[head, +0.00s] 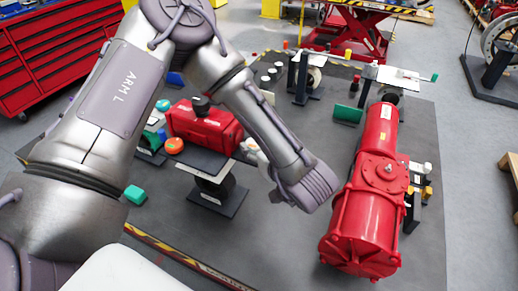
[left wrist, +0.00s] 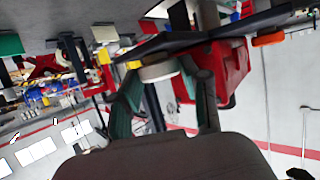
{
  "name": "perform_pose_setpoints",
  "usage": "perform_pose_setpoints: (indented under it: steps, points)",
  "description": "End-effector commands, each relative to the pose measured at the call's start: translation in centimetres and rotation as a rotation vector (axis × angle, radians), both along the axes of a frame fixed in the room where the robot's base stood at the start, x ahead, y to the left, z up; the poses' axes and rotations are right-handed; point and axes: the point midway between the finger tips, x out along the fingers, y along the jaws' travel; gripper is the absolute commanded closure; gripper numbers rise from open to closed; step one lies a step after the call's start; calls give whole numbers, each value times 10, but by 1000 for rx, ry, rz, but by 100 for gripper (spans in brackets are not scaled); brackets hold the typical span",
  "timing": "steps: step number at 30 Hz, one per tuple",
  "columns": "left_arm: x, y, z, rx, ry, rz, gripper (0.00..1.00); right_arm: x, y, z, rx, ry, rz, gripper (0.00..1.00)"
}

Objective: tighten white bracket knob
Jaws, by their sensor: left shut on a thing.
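My left arm reaches across the middle of the head view, and its gripper (head: 258,156) sits at the right end of a dark bracket plate (head: 197,163), partly hidden behind my wrist. In the left wrist view, which is turned upside down, the two fingers of my left gripper (left wrist: 165,85) stand on either side of a round white knob (left wrist: 160,70). The gripper is shut on this knob, which sits against the dark plate (left wrist: 200,38). In the head view the knob is mostly hidden by the gripper. My right gripper does not show.
A large red actuator (head: 372,190) stands to the right on the dark mat. The mat's front middle is clear.

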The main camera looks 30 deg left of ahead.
Motion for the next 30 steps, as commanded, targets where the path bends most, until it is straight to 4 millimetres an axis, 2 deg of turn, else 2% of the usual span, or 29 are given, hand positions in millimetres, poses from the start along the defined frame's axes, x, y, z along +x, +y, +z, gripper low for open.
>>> perform_pose_setpoints:
  steps: [9, 23, 24, 28, 30]
  points:
    - [-2, 1, 0, 0, -1, -112, 89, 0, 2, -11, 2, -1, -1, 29]
    - [-1, 1, 0, -1, -2, -128, 89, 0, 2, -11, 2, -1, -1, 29]
    - [-1, 1, 0, -1, -2, -128, 53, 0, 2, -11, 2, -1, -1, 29]
    - [-1, 1, 0, -1, -1, -127, 31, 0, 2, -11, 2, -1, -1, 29]
    - [-2, 1, 0, -1, -1, -127, 29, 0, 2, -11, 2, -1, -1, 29]
